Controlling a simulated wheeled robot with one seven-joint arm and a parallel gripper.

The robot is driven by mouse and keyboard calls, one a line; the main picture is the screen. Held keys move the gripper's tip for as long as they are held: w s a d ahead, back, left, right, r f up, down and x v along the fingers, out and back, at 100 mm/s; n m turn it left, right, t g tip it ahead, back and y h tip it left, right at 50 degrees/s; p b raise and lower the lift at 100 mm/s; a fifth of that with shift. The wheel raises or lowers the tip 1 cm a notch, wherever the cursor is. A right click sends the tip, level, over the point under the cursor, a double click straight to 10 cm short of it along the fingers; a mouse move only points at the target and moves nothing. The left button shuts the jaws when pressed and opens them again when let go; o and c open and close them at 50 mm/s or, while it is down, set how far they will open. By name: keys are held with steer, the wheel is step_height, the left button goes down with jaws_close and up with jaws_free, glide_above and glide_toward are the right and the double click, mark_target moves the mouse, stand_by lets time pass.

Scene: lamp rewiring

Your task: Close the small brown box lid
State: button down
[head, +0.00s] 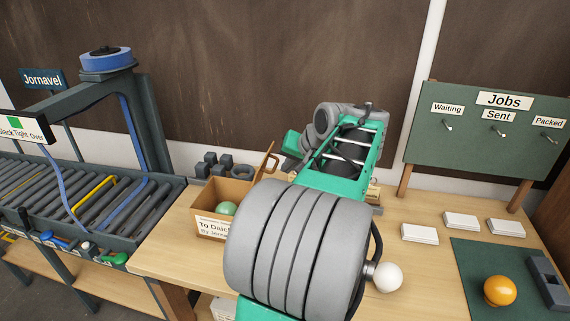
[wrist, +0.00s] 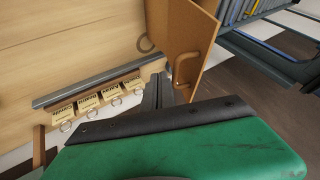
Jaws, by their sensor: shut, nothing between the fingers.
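The small brown box (head: 206,226) stands on the wooden bench left of my arm in the head view, with a written label on its front and a green ball (head: 228,209) inside. Its lid (head: 264,164) stands open and steeply raised at the box's right side. In the wrist view the lid (wrist: 186,28) and its curved handle (wrist: 184,68) are just right of my gripper (wrist: 158,88). My gripper's dark fingers are together and empty, close to the lid's edge; whether they touch it I cannot tell. In the head view my arm hides the gripper.
Dark blocks (head: 208,165) and a ring (head: 243,171) lie behind the box. A roller conveyor (head: 90,205) is at the left. Tags with rings (wrist: 87,103) line a grey rail in the wrist view. White cards (head: 420,233) and an orange ball (head: 499,291) are at the right.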

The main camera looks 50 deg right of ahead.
steer(key=shift+w+a, duration=0.15)
steer(key=shift+w, duration=0.3)
steer(key=shift+r, duration=0.1)
